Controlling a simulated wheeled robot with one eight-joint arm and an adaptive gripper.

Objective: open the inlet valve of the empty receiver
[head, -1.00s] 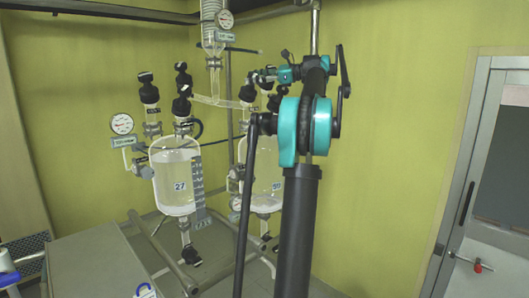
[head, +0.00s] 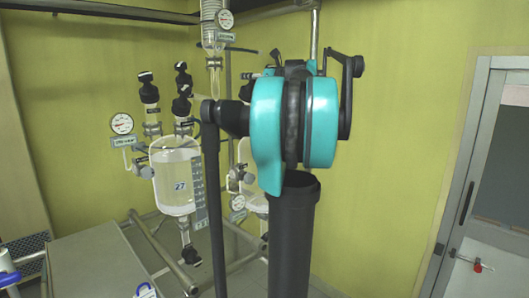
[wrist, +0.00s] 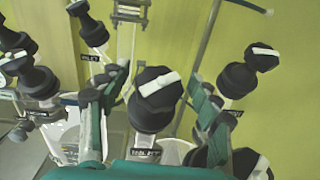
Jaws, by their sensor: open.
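In the wrist view my gripper (wrist: 157,78) is open, with its teal, dark-padded fingers on either side of a black valve knob (wrist: 158,98) with a white bar on top. The knob is between the fingers and not gripped; whether either pad touches it I cannot tell. A small label below this knob is too blurred to read surely. In the head view a glass vessel marked 27 (head: 178,185) holds clear liquid. A second glass vessel (head: 246,178) is mostly hidden behind my arm, so its contents cannot be told. My gripper is hidden there too.
Other black valve knobs stand close by in the wrist view, at upper left (wrist: 92,28), far left (wrist: 38,82) and right (wrist: 238,80). The head view shows a pressure gauge (head: 122,124), a metal frame (head: 160,245), a grey table (head: 95,265) and a door (head: 490,170).

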